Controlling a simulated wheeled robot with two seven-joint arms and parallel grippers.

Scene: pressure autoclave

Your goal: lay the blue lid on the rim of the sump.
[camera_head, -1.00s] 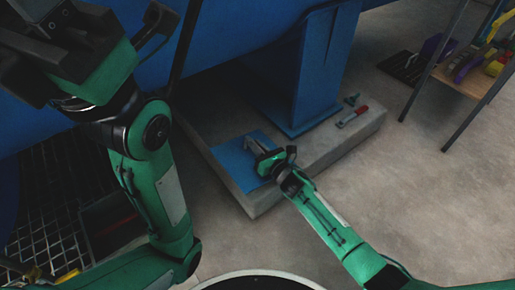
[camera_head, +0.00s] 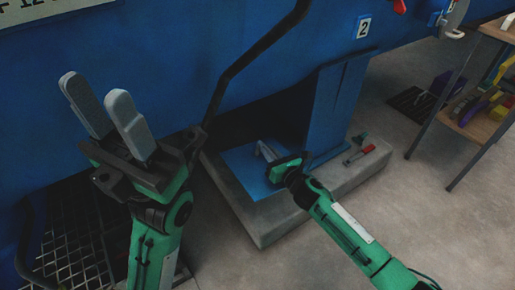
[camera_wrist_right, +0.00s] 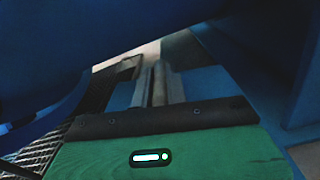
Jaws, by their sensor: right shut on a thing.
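The blue lid (camera_head: 243,172) is a flat square plate, seen over the near left part of the pale concrete plinth under the blue vessel. I cannot tell whether it touches the plinth. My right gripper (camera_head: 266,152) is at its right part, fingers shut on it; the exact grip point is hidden. In the right wrist view the closed grey fingers (camera_wrist_right: 157,84) reach over the blue lid (camera_wrist_right: 203,84). My left gripper (camera_head: 94,89) is raised at the left, fingers apart and empty, away from the lid. I cannot make out the sump's rim for certain.
The concrete plinth (camera_head: 268,228) carries a blue support leg (camera_head: 338,105) and a red-handled tool (camera_head: 360,155). The blue vessel (camera_head: 170,60) overhangs the back. A metal grating (camera_head: 75,245) lies at left.

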